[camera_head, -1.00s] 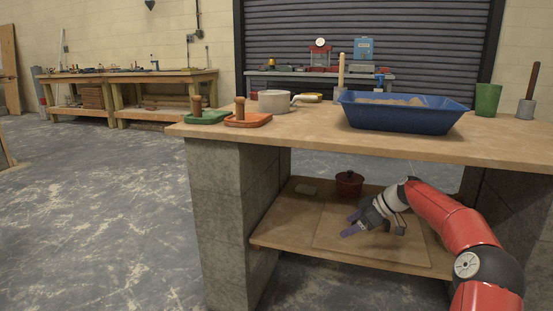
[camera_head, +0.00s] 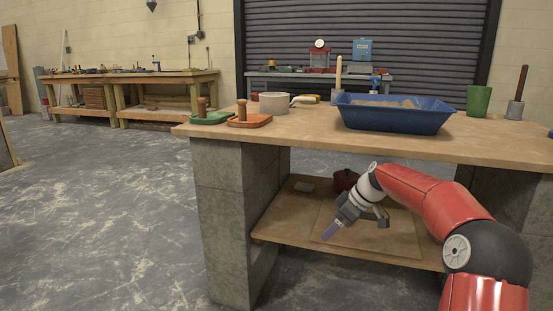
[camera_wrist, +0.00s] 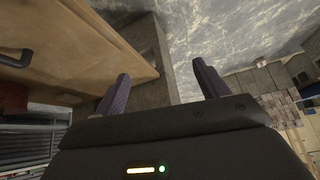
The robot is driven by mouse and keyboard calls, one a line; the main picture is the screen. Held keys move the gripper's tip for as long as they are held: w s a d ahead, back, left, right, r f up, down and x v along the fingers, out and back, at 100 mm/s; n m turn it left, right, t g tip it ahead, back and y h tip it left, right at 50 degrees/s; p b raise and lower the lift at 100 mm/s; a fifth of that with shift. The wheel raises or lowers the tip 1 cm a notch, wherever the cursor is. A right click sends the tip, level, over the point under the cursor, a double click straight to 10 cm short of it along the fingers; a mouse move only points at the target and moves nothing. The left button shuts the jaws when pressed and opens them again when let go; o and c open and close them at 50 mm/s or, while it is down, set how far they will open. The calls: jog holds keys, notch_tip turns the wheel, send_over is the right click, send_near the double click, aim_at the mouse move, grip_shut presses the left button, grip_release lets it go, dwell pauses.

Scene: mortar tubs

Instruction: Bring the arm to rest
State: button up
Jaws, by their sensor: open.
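My gripper (camera_head: 332,231) is in front of the lower shelf (camera_head: 285,231), under the worktop, pointing down and to the left. In the wrist view its two purple fingers (camera_wrist: 160,88) stand wide apart with nothing between them. My red and white arm reaches in from the lower right. A dark red pot (camera_head: 345,179) stands on the lower shelf behind my wrist, partly hidden by it.
The worktop (camera_head: 300,133) above carries a blue tub (camera_head: 395,116) of sandy material, a pale pot (camera_head: 273,103), green (camera_head: 212,119) and orange (camera_head: 250,121) floats, and a green bucket (camera_head: 479,101). A block pillar (camera_head: 221,220) stands left of the shelf. Open floor (camera_head: 110,220) lies further left.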

jog(key=s+a+r+m+h+p, duration=0.2)
jog(key=s+r, duration=0.3)
jog(key=s, duration=0.5)
jog(key=s+a+r+m+h+p, duration=0.25)
jog(key=s+r, duration=0.25)
jog(key=s, duration=0.4)
jog(key=s+d+m+t+p, duration=0.1)
jog(key=s+m, duration=0.2)
jog(key=s, duration=0.7)
jog(key=s+d+m+t+h+p, duration=0.1)
jog(key=s+m, duration=0.3)
jog(key=s, duration=0.7)
jog(key=shift+d+t+p, duration=0.3)
jog(key=shift+d+p, duration=0.15)
jog(key=shift+d, duration=0.3)
jog(key=shift+f, duration=0.1)
